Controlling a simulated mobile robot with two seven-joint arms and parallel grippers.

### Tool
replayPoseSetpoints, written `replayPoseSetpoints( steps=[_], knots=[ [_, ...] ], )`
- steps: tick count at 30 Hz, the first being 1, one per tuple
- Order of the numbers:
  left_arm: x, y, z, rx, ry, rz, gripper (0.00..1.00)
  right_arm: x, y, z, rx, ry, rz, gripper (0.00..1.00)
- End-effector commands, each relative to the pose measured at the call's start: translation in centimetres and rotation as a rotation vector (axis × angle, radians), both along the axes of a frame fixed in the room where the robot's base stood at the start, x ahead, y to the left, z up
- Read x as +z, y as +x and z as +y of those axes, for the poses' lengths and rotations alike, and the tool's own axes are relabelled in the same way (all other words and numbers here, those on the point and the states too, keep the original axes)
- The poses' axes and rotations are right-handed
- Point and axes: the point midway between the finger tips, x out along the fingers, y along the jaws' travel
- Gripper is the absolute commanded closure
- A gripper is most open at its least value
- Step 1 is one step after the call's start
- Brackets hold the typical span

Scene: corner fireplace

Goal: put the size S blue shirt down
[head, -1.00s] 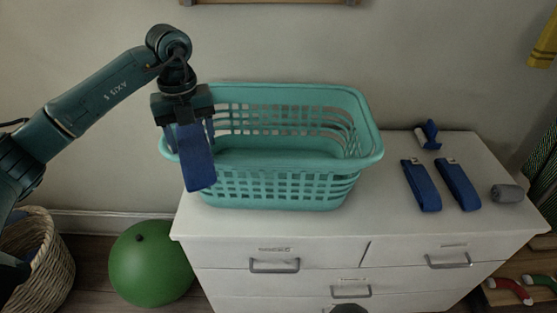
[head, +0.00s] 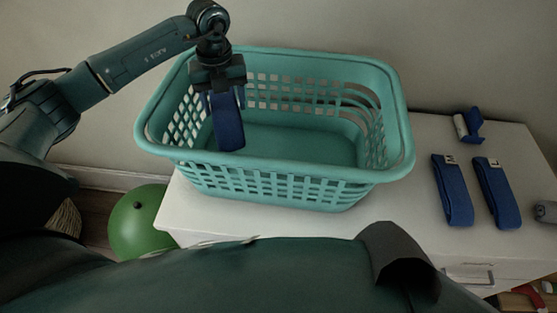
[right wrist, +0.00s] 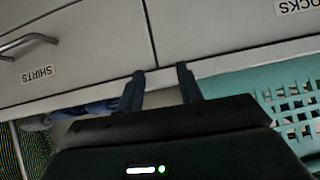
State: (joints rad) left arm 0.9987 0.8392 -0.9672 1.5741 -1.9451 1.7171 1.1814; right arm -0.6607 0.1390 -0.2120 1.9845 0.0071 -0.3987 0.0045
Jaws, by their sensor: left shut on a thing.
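My left gripper (head: 221,90) is shut on a folded blue shirt (head: 228,125), which hangs down from it. The shirt hangs over the left part of the teal laundry basket (head: 290,172), with its lower end inside the rim's outline. I cannot tell whether it touches the basket floor, and its size label does not show. My right gripper (right wrist: 161,84) shows in the right wrist view with its two fingers apart and nothing between them, near the dresser front.
The basket stands on a white dresser (head: 415,140). Two folded blue shirts (head: 453,190) (head: 497,192) with small tags, a blue item with a white roll (head: 468,124) and a grey roll (head: 545,211) lie to its right. A green ball (head: 138,222) is on the floor at left.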

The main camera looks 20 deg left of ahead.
Motion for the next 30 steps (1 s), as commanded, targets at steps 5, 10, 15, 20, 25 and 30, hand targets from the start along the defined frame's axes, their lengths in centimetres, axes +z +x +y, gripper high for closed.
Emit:
replayPoseSetpoints(
  steps=[5, 10, 15, 20, 25, 30],
  knots=[
    [-4.4, 0.0, 0.0, 0.001, -0.001, 0.002, 0.66, -0.7, 0.3, 0.5, 0.014, 0.009, -0.027, 0.64],
    [-7.1, 0.0, 0.0, 0.000, -0.001, 0.004, 0.66, -0.2, 0.3, 0.5, 0.014, 0.009, -0.026, 0.64],
    [-10.0, 0.0, -0.1, 0.000, 0.000, 0.002, 0.66, -0.1, 0.3, 0.3, 0.009, 0.007, -0.019, 0.64],
    [-11.2, 0.1, -0.1, -0.001, -0.001, 0.000, 0.66, -0.1, 0.2, 0.3, 0.007, 0.006, -0.017, 0.64],
    [-13.3, 0.0, -0.1, 0.001, 0.000, 0.004, 0.66, 0.0, 0.2, 0.2, 0.005, 0.005, -0.013, 0.64],
    [-14.8, 0.1, -0.1, -0.001, -0.001, 0.000, 0.66, -0.1, 0.2, 0.2, 0.003, 0.005, -0.010, 0.64]
  ],
)
